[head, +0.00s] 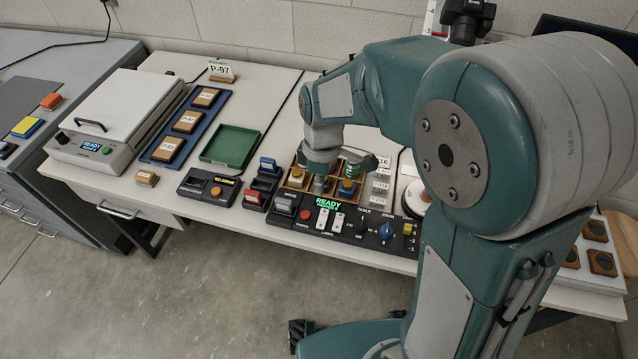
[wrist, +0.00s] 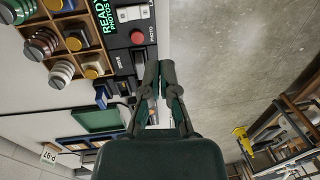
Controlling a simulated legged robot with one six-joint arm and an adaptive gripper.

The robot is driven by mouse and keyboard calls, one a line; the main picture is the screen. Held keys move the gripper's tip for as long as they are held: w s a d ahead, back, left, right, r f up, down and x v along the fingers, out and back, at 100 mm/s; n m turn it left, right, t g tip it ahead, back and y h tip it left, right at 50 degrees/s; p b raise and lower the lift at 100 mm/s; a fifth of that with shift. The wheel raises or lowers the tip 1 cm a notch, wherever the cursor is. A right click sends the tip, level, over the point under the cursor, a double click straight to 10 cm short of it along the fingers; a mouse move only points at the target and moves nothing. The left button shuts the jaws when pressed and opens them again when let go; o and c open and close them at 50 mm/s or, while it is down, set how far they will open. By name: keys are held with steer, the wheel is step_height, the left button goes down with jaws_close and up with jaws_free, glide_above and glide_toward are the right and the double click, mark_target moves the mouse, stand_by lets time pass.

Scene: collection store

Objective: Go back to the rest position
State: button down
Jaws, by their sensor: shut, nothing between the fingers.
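My gripper (head: 318,187) points down in the head view, in front of the wooden compartment tray (head: 293,181) and near the black control console (head: 345,222). In the wrist view my gripper (wrist: 159,72) shows its two fingers together with nothing between them. The console (wrist: 122,62) lies beyond the fingertips there, with its red button and lit green "READY" display. The wooden tray (wrist: 45,20) holds several round pieces in the wrist view. I cannot tell the exact height of the fingertips above the table.
The white table (head: 120,167) also holds a green tray (head: 230,146), a blue tray (head: 163,140) with labelled blocks, and a white lidded machine (head: 121,112). A grey cabinet (head: 50,150) stands at left. The floor (head: 200,290) in front is clear.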

stand_by(0.4)
steer(key=s+d+r+m+t, duration=0.7)
steer(key=s+d+r+m, duration=0.4)
steer(key=s+r+m, duration=0.2)
steer(key=shift+s+d+r+m+h, duration=0.15)
steer(key=shift+d+r+m+h, duration=0.25)
steer(key=shift+r, duration=0.4)
stand_by(1.2)
